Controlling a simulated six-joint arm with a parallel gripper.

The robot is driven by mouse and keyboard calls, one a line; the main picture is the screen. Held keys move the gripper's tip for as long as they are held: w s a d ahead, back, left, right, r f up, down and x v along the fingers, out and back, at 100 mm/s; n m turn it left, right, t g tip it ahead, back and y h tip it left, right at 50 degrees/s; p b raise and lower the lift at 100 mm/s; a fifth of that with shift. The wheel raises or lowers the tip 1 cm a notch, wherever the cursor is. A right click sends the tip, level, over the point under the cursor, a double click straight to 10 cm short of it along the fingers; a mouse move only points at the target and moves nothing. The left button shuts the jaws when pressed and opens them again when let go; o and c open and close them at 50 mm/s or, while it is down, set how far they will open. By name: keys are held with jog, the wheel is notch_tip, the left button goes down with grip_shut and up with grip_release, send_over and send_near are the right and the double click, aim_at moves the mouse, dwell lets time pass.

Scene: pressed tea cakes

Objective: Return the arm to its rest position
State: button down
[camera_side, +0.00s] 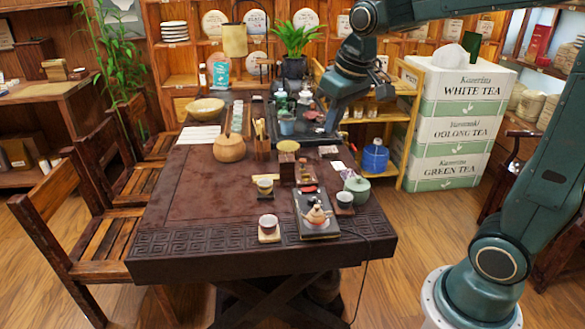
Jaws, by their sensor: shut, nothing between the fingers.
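My gripper (332,122) is at the end of my green arm, which reaches in from the upper right and points down over the back right part of the dark table (190,205). It is shut and empty. Its fingertips are small and dark against the black tea tray (312,139) below, and I cannot tell the exact gap between them. Small pots and cups stand on the tray just left of the gripper.
A small teapot (317,215), cups and a green lidded pot (357,184) stand at the front right of the table. White tea boxes (457,130) and a blue jar (375,156) stand to the right. The table's front left is clear. A plant (294,38) stands behind.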

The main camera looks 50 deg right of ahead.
jog(key=s+a+t, duration=0.1)
jog(key=s+a, duration=0.1)
jog(key=s, duration=0.6)
jog(key=s+a+f+n+t, duration=0.1)
jog(key=s+a, duration=0.2)
jog(key=s, duration=0.5)
jog(key=shift+s+a+y, duration=0.2)
jog(key=shift+s+y, duration=0.1)
jog(key=shift+s, duration=0.1)
jog(key=shift+f, duration=0.1)
